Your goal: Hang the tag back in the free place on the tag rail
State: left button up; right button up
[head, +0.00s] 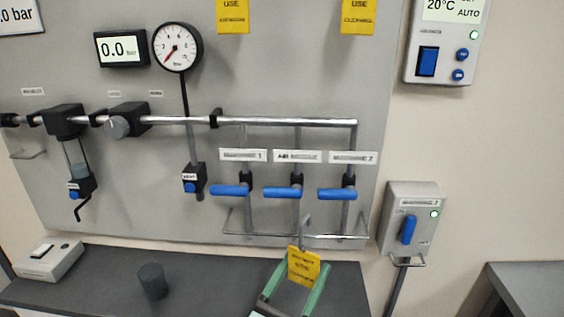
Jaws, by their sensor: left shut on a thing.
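A yellow tag (303,268) with dark print and a thin grey hook at its top is in the lower middle of the head view. My left gripper (305,264) has green fingers on either side of the tag and is shut on it. The tag's hook overlaps a thin wire rail (266,236) below the blue valve handles; I cannot tell whether they touch. Two other yellow tags, a left one (233,16) and a right one (358,16), hang at the top with a gap between them. Their support is above the picture. My right gripper is not in view.
Three blue valve handles (283,192) stick out from the grey panel (120,200). A switch box (411,222) is on the wall to the right. A dark cylinder (153,281) and a light box (50,259) stand on the dark bench (205,275).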

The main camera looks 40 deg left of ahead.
pick_arm(q)
jog(key=w+a+r+n+g+y+b, duration=0.1)
jog(key=w+a+r+y, duration=0.15)
jog(key=r, duration=0.65)
jog(key=w+a+r+n+y, duration=0.2)
jog(key=w+r, duration=0.2)
jog(key=r, duration=0.4)
jog(key=w+a+r+n+g+y+b, duration=0.1)
jog(key=w+a+r+y, duration=0.2)
jog(key=r, duration=0.6)
jog(key=s+r+n+y, duration=0.1)
jog(key=s+r, duration=0.3)
jog(key=r, duration=0.5)
jog(key=s+r, duration=0.5)
jog(key=r, duration=0.4)
send_near(277, 11)
jog(key=shift+w+r, duration=1.4)
jog(key=shift+r, duration=1.3)
jog(key=shift+s+a+f+g+b, duration=0.1)
jog(key=shift+f+g+b, duration=0.1)
jog(key=shift+f+b, duration=0.3)
jog(key=shift+a+f+g+b, duration=0.2)
jog(key=shift+f+b, duration=0.2)
jog(key=shift+f, duration=0.2)
jog(key=o, duration=1)
jog(key=shift+d, duration=0.1)
jog(key=shift+s, duration=0.1)
